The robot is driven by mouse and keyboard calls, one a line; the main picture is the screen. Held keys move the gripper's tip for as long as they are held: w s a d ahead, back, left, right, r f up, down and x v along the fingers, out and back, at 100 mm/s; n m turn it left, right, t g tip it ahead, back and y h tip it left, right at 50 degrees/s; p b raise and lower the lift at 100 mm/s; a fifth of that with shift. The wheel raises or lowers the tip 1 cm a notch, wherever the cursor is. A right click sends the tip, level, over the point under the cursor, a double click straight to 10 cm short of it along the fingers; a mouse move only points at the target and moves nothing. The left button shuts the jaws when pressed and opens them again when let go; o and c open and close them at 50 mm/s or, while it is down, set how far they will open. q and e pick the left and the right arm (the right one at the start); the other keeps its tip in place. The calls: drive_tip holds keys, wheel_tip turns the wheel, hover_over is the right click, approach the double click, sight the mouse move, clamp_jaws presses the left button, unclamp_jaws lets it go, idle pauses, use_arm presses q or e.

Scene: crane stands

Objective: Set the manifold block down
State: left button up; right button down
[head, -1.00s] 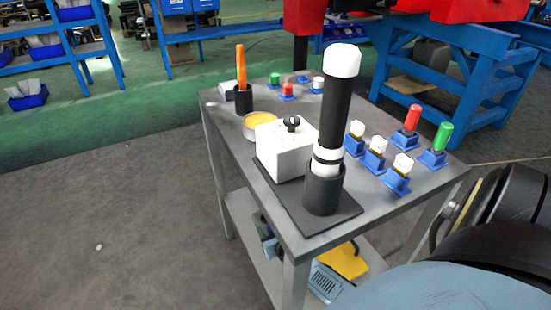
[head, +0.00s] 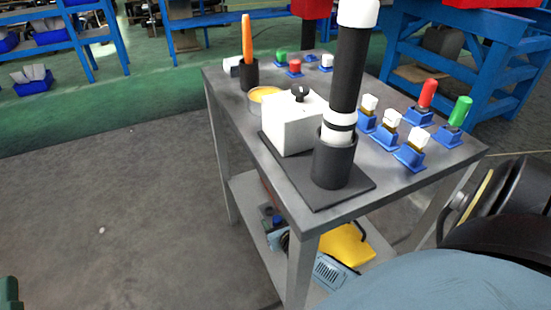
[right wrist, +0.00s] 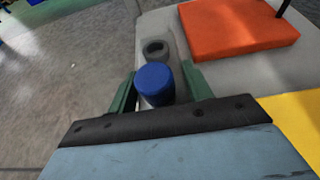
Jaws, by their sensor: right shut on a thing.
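My right gripper (right wrist: 155,92) has its green fingers shut around a blue knob (right wrist: 154,80). The knob appears to belong to the manifold block, a greyish piece whose dark round port (right wrist: 156,49) shows just beyond it. In the head view this gripper is small and partly hidden at the lower shelf (head: 250,235) of the grey cart. The block's underside is hidden, so I cannot tell whether it touches the shelf. A dark green tip (head: 9,291), apparently my left gripper, shows at the bottom left corner.
An orange pad (right wrist: 238,24) and a yellow item (right wrist: 298,112) lie to the right of the gripper. The cart top holds a white block (head: 294,124), a tall black cylinder in a holder (head: 334,165) and several blue stands. Open floor lies left.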

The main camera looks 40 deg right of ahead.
drive_tip(key=shift+w+f+b, duration=0.15)
drive_tip(key=shift+f+b, duration=0.15)
drive_tip(key=shift+b, duration=0.05)
drive_tip(key=shift+f+b, duration=0.6)
drive_tip(key=shift+f, duration=0.1)
drive_tip(key=shift+f+b, duration=0.45)
drive_tip(key=shift+f, duration=0.15)
use_arm(q)
drive_tip(key=shift+s+a+r+t+h, duration=0.2)
drive_tip(key=shift+s+r+t+h, duration=0.2)
drive_tip(key=shift+s+r+t, duration=0.85)
drive_tip(key=shift+s+a+r+t+h, duration=0.2)
drive_tip(key=shift+s+r+t+h, duration=0.4)
drive_tip(key=shift+t, duration=0.95)
use_arm(e)
drive_tip(key=shift+f, duration=0.15)
use_arm(q)
drive_tip(key=shift+s+r, duration=0.1)
drive_tip(key=shift+r, duration=0.1)
